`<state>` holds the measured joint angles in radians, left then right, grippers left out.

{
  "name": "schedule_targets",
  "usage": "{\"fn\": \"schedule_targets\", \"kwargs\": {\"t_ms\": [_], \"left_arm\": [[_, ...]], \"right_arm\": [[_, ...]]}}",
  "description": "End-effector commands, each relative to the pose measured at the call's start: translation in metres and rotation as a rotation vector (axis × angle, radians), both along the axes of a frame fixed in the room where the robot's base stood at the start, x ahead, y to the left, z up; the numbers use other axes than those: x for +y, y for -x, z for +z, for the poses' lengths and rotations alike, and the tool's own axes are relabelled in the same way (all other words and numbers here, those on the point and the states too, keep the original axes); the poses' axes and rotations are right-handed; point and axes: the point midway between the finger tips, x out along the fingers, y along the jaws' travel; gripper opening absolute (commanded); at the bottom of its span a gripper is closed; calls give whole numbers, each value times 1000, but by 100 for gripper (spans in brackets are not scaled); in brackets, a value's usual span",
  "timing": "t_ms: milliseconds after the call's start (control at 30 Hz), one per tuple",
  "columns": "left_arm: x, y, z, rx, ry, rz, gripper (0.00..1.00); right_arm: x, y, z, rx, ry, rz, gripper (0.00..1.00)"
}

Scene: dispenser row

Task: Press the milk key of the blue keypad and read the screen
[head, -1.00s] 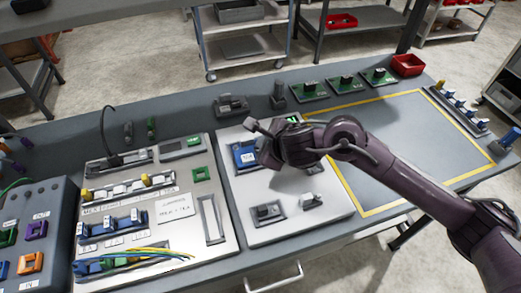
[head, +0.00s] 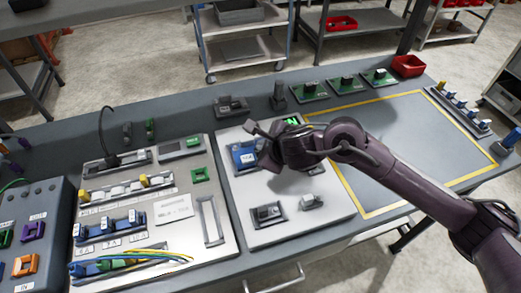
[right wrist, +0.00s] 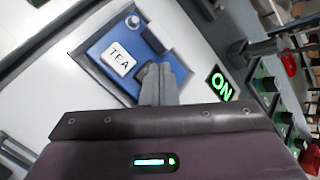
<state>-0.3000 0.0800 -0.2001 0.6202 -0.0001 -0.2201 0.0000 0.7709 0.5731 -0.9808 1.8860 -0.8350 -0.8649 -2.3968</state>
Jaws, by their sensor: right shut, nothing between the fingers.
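The blue keypad (head: 243,153) lies on the right white panel. In the right wrist view the keypad (right wrist: 98,50) shows one white key labelled TEA (right wrist: 121,59). No key marked milk can be read; my fingers cover part of the keypad. My right gripper (right wrist: 158,75) is shut and empty, its tips over the keypad beside the TEA key. I cannot tell whether they touch it. In the head view the right gripper (head: 252,128) hides the keypad's right side. A small dark screen (right wrist: 221,84) reads ON in green. My left gripper is out of view.
A left white panel (head: 228,247) carries switches, coloured wires and a small white card (head: 174,209). A grey box (head: 40,215) with coloured plugs stands at far left. A yellow-edged area (head: 385,150) on the right is clear except for my arm above it.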

Motion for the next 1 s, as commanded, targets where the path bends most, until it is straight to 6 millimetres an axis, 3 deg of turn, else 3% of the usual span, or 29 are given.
{"fn": "schedule_targets", "kwargs": {"t_ms": [567,1000], "left_arm": [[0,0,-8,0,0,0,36],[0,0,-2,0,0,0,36]], "right_arm": [[0,0,-7,1,1,1,0],[0,0,0,1,2,1,0]]}}
